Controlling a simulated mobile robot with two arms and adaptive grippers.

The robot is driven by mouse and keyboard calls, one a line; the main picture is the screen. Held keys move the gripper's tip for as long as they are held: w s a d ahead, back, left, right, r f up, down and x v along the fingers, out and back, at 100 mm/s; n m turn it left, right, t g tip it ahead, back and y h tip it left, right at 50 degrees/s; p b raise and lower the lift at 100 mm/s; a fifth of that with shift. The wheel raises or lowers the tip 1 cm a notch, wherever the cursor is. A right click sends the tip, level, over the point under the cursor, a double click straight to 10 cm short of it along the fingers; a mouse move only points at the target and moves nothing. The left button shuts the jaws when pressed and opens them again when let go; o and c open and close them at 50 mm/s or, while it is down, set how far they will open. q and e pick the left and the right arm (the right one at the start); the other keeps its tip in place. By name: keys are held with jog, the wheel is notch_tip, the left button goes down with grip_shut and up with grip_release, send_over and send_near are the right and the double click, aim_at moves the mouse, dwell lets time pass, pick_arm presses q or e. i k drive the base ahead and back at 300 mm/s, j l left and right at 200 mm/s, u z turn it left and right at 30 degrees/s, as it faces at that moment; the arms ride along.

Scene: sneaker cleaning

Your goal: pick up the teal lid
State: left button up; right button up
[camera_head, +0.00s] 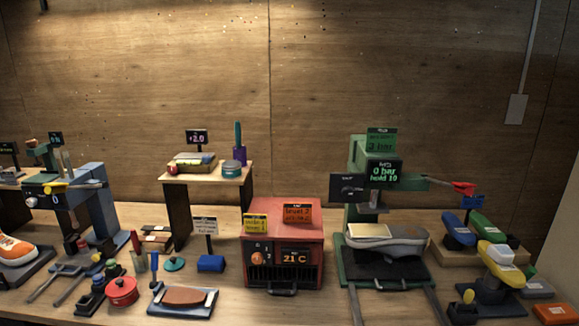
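A small teal lid (174,264) with a raised knob lies flat on the table, left of centre. It is just right of a red round pot (121,291) and above a tray holding a brown pad (184,296). A teal-sided round tin (231,168) stands on the small raised shelf behind. Neither of my grippers can be made out in the head view.
A green press (385,230) stands further right.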

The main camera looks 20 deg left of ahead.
aim_at(174, 263)
jog(key=u, duration=1.3)
jog(key=i+j+z, duration=0.1)
jog(key=i+j, duration=0.4)
jog(key=i+j+z, duration=0.15)
jog(key=i+j, duration=0.3)
jog(key=j, duration=0.15)
